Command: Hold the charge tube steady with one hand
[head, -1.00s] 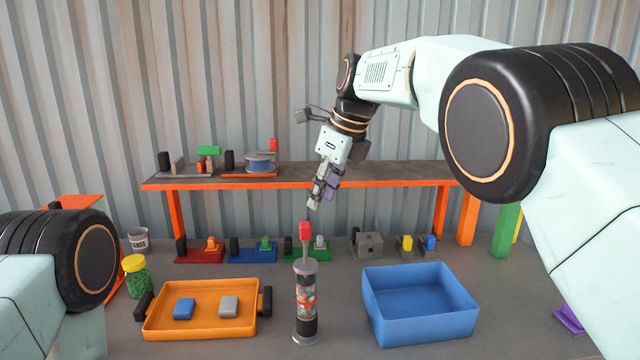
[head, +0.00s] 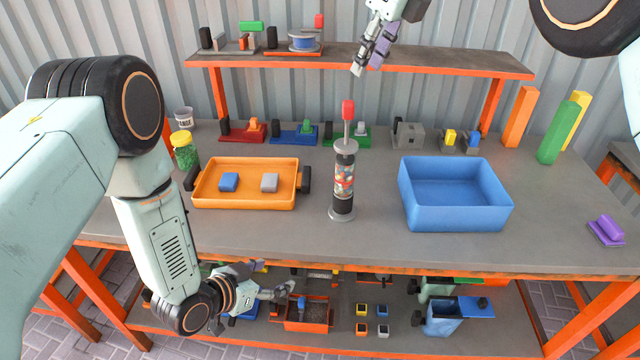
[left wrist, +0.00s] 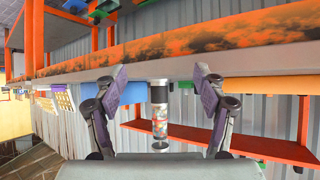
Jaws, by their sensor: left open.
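The charge tube (head: 344,185) stands upright on the grey bench, with dark ends, a clear middle full of coloured bits, and a red-topped rod (head: 348,110). In the left wrist view the tube (left wrist: 159,118) shows upside down between the fingers, some distance beyond them. My left gripper (head: 277,280) is low in front of the bench edge, open and empty, apart from the tube; its spread fingers (left wrist: 160,76) show in the wrist view. My right gripper (head: 366,68) hangs above and behind the rod's red top, apart from it; its fingers appear close together, seen edge-on.
An orange tray (head: 245,201) with two blocks is left of the tube, a blue bin (head: 457,212) right. The bench's orange front edge (head: 370,266) lies beside my left gripper. A lower shelf (head: 390,343) holds several items. An upper shelf (head: 440,62) stands behind.

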